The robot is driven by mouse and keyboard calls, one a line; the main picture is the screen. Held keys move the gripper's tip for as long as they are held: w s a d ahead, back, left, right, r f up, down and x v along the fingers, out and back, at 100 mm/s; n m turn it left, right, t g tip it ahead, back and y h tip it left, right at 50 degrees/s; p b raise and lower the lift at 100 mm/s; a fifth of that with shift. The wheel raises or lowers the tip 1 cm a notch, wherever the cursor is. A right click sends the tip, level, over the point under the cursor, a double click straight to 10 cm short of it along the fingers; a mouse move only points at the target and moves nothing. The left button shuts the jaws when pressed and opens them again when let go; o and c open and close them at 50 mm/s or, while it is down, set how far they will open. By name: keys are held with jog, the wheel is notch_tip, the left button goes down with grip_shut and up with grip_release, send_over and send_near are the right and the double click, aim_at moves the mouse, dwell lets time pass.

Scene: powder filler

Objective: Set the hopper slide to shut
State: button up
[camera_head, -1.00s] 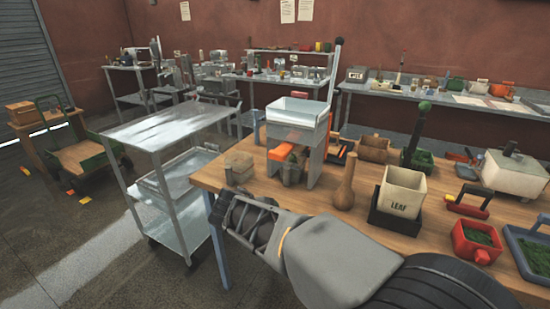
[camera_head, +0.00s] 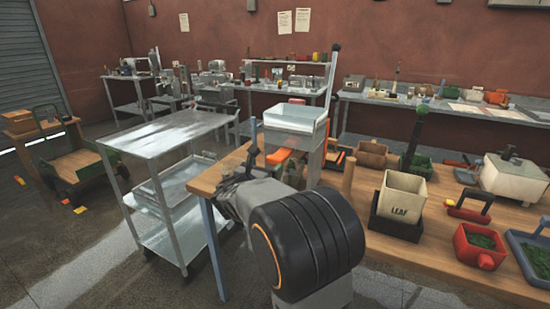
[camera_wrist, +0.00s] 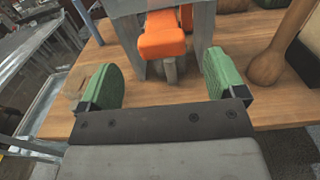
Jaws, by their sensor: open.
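The powder filler's hopper (camera_head: 295,118) is a pale, clear-walled bin on a grey metal stand at the left end of the wooden bench. Its orange slide (camera_head: 279,156) sticks out below the bin, toward the front. In the wrist view the orange slide (camera_wrist: 162,40) lies ahead, between the stand's two uprights. My gripper (camera_wrist: 163,80) is open, with green pads spread left and right of the slide's line. It is short of the slide and looks empty and apart from it. In the head view my arm partly hides the gripper and the stand's lower part.
A cream bin marked LEAF (camera_head: 402,195) stands right of the filler on the bench. A wooden pestle-like piece (camera_wrist: 272,62) stands close to the right of the stand. A round tan object (camera_wrist: 76,82) is beside the left pad. A metal cart (camera_head: 165,135) stands left of the bench.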

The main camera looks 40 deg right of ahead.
aim_at(273, 160)
jog(key=x, duration=0.7)
jog(key=shift+d+p, duration=0.1)
jog(key=shift+p, duration=0.25)
